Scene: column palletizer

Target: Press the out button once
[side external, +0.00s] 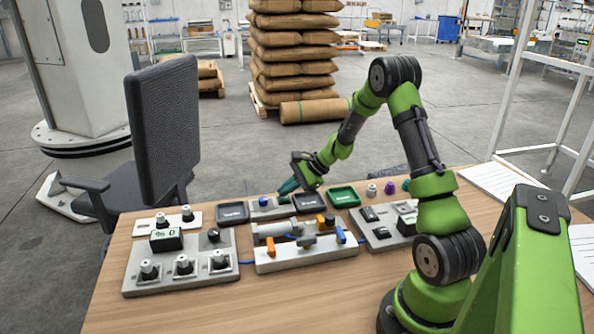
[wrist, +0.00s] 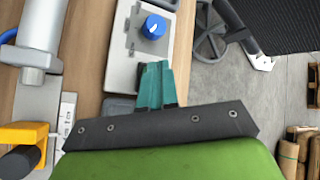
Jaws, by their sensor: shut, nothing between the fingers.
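My gripper (side external: 288,187) reaches down over the back part of the table, its teal fingers closed together and empty. The fingers also show in the wrist view (wrist: 155,82), pointing at a grey box with a round blue knob (wrist: 154,27). The same small box with the blue knob (side external: 264,201) lies just left of the fingertips in the side view. The fingertips look close to the box; I cannot tell whether they touch it. No label reading "out" is legible in either view, so I cannot tell which control is the out button.
A grey control panel (side external: 140,272) with several knobs stands at the left. A pipe-and-valve rig (side external: 290,259) with orange and blue handles is at the front middle. A black tray (side external: 233,213) and a green tray (side external: 343,197) flank the small box. An office chair (side external: 165,125) stands behind.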

